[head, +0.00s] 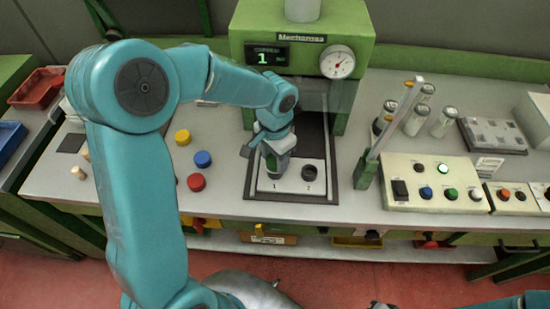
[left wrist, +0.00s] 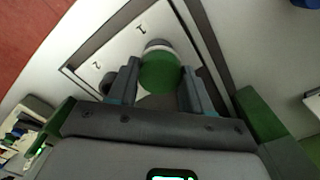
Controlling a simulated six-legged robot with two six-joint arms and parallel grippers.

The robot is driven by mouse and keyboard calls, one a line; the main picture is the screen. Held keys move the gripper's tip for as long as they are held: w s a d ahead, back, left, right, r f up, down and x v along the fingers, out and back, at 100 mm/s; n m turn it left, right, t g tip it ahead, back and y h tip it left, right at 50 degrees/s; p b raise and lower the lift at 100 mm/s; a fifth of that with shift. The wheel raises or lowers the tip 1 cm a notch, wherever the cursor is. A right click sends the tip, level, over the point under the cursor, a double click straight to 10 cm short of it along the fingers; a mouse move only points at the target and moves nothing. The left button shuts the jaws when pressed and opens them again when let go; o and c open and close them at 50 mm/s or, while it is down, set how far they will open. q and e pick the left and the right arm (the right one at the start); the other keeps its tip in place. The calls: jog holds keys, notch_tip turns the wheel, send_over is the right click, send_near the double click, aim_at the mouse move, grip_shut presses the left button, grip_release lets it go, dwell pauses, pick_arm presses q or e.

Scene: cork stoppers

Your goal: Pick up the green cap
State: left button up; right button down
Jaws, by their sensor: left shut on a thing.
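The green cap (left wrist: 160,72) shows in the left wrist view between the two fingers of my left gripper (left wrist: 157,88). The gripper is shut on it. Just beyond the cap is a pale rounded rim, near the plate's mark 1; I cannot tell whether cap and rim touch. In the head view my left gripper (head: 272,160) points down over position 1 of the white plate (head: 291,186), and hides most of the cap there. My right gripper is out of view.
A dark round holder (head: 309,173) stands at position 2. The green press (head: 300,35) rises behind the plate. Yellow (head: 182,137), blue (head: 203,159) and red (head: 196,182) caps lie left. A post (head: 390,135), button box (head: 435,183) and several vials stand right.

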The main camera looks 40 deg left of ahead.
aim_at(275, 160)
pick_arm(q)
notch_tip(275, 160, up, 20)
dwell(0.3)
jog(key=shift+w+f+p, duration=0.1)
jog(key=shift+p, duration=0.2)
